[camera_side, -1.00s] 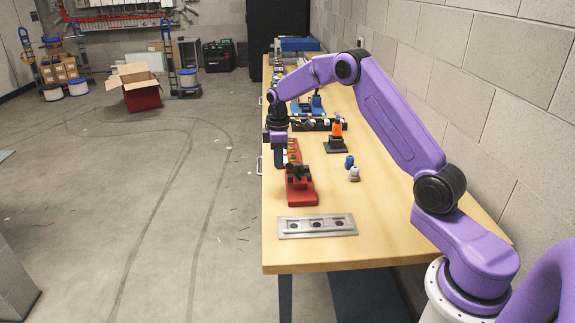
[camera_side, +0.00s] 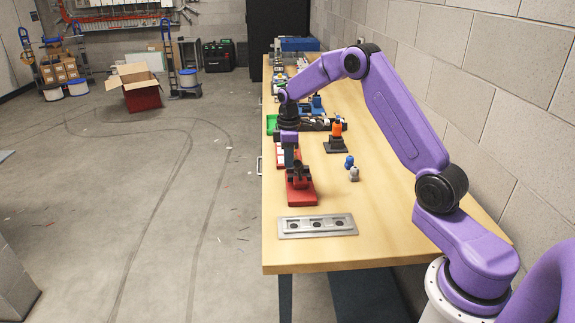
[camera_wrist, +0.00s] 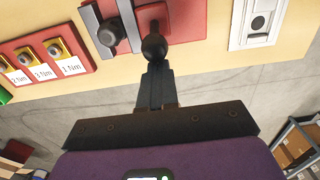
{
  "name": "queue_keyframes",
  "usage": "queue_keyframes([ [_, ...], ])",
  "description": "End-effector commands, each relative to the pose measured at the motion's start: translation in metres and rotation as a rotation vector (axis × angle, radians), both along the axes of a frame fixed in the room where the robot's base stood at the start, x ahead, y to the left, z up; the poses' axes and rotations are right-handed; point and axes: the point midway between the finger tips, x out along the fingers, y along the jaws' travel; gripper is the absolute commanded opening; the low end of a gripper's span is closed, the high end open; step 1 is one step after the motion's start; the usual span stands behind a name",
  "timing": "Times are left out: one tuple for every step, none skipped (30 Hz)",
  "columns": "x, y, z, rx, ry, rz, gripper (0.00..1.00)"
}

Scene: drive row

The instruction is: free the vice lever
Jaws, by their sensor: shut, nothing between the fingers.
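The vice is a red base (camera_side: 302,194) with dark metal parts, on the bench near its left edge. In the wrist view its red base (camera_wrist: 186,20) carries a black bar and a dark round knob (camera_wrist: 108,34). A black ball-ended lever (camera_wrist: 154,46) shows just beyond my fingertips. My gripper (camera_side: 293,167) is shut and empty, pointing down over the vice's far end. In the wrist view my closed fingers (camera_wrist: 155,75) line up with the ball and overlap it; I cannot tell whether they touch. My gripper partly hides the vice in the side view.
A red labelled rack (camera_wrist: 45,62) with yellow-topped pieces sits beside the vice. A grey plate with holes (camera_side: 316,226) lies nearer the camera. Blue and grey small pieces (camera_side: 352,168) and an orange-topped stand (camera_side: 336,140) are to the right. The front right bench is clear.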

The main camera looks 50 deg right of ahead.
Motion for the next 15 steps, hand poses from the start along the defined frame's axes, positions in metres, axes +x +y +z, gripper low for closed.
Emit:
queue_keyframes([
  [-0.0018,-0.0021,-0.0003,0.0,0.001,-0.002,0.0],
  [-0.0023,-0.0026,-0.0003,0.0,0.001,-0.002,0.0],
  [-0.0031,-0.0035,-0.0003,0.0,0.001,-0.002,0.0],
  [-0.0036,-0.0042,-0.0003,-0.001,0.001,-0.002,0.0],
  [-0.0042,-0.0049,-0.0003,0.0,0.0,-0.002,0.0],
  [-0.0049,-0.0057,-0.0003,0.0,0.0,-0.002,0.0],
  [-0.0056,-0.0063,-0.0003,0.0,0.0,-0.002,0.0],
  [-0.0062,-0.0069,-0.0003,0.0,0.0,-0.002,0.0],
  [-0.0071,-0.0077,-0.0003,0.0,0.0,-0.002,0.0],
  [-0.0078,-0.0084,-0.0003,0.0,0.0,-0.003,0.0],
  [-0.0084,-0.0088,-0.0003,0.0,0.0,-0.003,0.0],
  [-0.0093,-0.0097,-0.0002,0.0,0.0,-0.003,0.0],
  [-0.0099,-0.0102,-0.0001,0.0,0.0,-0.002,0.0],
  [-0.0105,-0.0108,0.0,0.0,0.0,-0.002,0.0],
  [-0.0112,-0.0115,0.0001,0.0,0.0,-0.002,0.0],
])
